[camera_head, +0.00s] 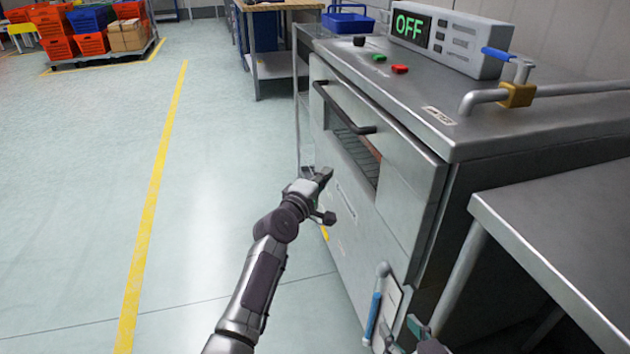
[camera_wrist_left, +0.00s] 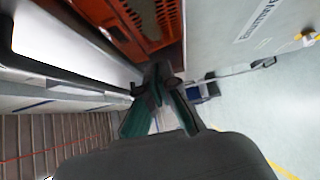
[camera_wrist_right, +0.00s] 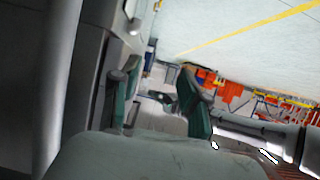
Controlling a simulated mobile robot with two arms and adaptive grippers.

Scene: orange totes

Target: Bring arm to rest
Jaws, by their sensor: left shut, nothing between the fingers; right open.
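My left arm (camera_head: 262,270) reaches forward from the bottom of the head view. Its gripper (camera_head: 323,178) is shut and empty, in front of the steel oven-like machine's face. In the left wrist view the shut fingertips (camera_wrist_left: 158,85) are close to an orange slotted object (camera_wrist_left: 110,20); I cannot tell whether they touch. My right gripper (camera_head: 405,338) is low at the bottom edge of the head view, mostly cut off, beside the machine's lower front. In the right wrist view its fingers (camera_wrist_right: 155,95) are spread apart with nothing between them.
The machine (camera_head: 400,190) has a dark handle (camera_head: 335,110), a partly open front and an OFF display (camera_head: 411,27) on top. A steel table (camera_head: 560,230) stands at right. Orange and blue totes (camera_head: 88,30) are at far left. The floor at left is clear.

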